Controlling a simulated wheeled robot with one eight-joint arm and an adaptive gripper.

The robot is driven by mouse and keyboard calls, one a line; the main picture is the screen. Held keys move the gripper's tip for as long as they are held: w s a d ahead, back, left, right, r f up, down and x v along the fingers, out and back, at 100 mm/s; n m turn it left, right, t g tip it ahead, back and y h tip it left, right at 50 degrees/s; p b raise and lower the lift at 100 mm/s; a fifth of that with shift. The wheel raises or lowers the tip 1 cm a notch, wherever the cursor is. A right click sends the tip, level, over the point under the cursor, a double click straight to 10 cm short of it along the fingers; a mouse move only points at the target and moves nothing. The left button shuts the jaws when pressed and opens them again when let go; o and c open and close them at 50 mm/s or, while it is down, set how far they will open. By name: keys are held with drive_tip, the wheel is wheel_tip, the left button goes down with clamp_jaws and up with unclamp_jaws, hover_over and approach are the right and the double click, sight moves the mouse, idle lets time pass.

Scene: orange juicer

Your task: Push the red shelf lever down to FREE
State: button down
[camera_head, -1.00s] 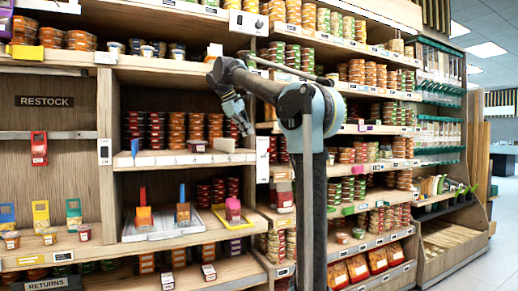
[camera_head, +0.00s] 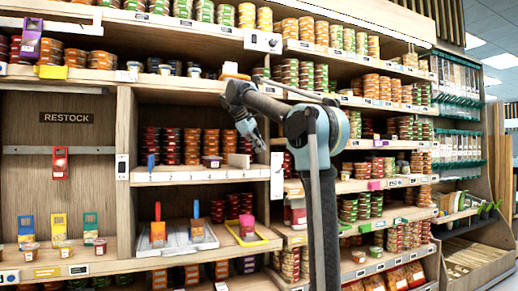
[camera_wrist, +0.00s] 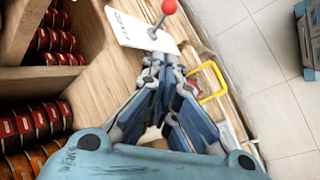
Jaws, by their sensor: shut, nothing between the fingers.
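The red lever (camera_wrist: 169,7) shows in the wrist view as a round red knob on a thin rod, over a white plate (camera_wrist: 135,30) on the wooden shelf edge. The plate's lettering is too small to read with certainty. My gripper (camera_wrist: 157,60) has its blue-grey fingers drawn together and empty, with the tips just below the plate and knob and no clear contact. In the head view my gripper (camera_head: 260,146) points down in front of the shelf, left of a white plate (camera_head: 277,175) on the upright. I cannot make out the red knob there.
Shelves with stacked tubs surround the gripper. Open tiled floor (camera_wrist: 270,85) shows at right in the wrist view.

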approach(281, 169)
wheel_tip(281, 169, down, 2)
drive_tip(key=w+a, duration=0.2)
drive_tip(key=w, duration=0.1)
drive_tip(key=shift+s+d+f, duration=0.25)
drive_tip(key=shift+d+f, duration=0.25)
drive_tip(key=shift+d, duration=0.3)
drive_tip(key=shift+s+d+f, duration=0.25)
drive_tip(key=shift+d+f, duration=0.25)
drive_tip(key=shift+d, duration=0.35)
